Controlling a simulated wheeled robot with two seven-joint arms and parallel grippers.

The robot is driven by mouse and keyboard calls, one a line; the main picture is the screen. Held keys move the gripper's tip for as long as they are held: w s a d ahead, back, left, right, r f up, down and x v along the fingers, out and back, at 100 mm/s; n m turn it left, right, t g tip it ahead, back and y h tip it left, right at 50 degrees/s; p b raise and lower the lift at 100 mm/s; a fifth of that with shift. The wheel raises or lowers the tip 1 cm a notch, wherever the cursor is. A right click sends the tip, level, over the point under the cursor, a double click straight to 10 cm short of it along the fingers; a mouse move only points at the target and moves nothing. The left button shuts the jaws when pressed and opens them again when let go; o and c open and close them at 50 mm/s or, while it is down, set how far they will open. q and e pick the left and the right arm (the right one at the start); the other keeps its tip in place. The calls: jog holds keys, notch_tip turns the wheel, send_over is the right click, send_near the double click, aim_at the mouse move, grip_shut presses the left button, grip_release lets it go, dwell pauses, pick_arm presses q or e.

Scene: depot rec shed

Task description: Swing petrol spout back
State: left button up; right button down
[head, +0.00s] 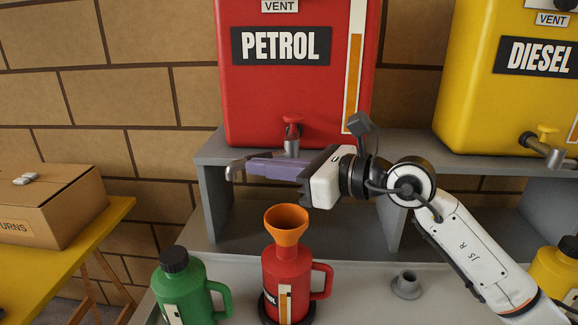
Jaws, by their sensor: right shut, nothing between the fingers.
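The red petrol tank (290,90) stands on a grey shelf, with a red tap handle (292,121) at its lower front. Its metal spout (234,171) is swung out to the left, and its bent tip shows past my fingers. My right gripper (262,168) has its purple fingers shut and empty. They lie in front of the spout's middle and hide it; I cannot tell whether they touch it. A red can (288,267) with an orange funnel (287,224) stands below, to the right of the spout tip. My left gripper is not in view.
A green can (180,285) stands left of the red can, and a small grey fitting (406,284) right of it. The yellow diesel tank (490,90) with its own spout is at right. A cardboard box (55,212) sits on a yellow table (105,222) at left.

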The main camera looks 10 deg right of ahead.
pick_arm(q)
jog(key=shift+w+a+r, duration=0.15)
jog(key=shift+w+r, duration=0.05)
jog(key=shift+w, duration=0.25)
pick_arm(e)
jog(key=w+a, duration=0.2)
jog(key=w, duration=0.1)
jog(key=shift+w+a, duration=0.2)
jog(key=shift+w, duration=0.1)
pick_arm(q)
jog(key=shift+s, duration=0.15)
pick_arm(e)
jog(key=shift+s+a+r, duration=0.1)
jog(key=shift+s+a, duration=0.05)
jog(key=shift+s, duration=0.25)
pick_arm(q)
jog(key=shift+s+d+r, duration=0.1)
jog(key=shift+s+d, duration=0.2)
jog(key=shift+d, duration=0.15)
pick_arm(e)
jog(key=s+r, duration=0.2)
jog(key=s, duration=1.1)
jog(key=shift+a, duration=0.15)
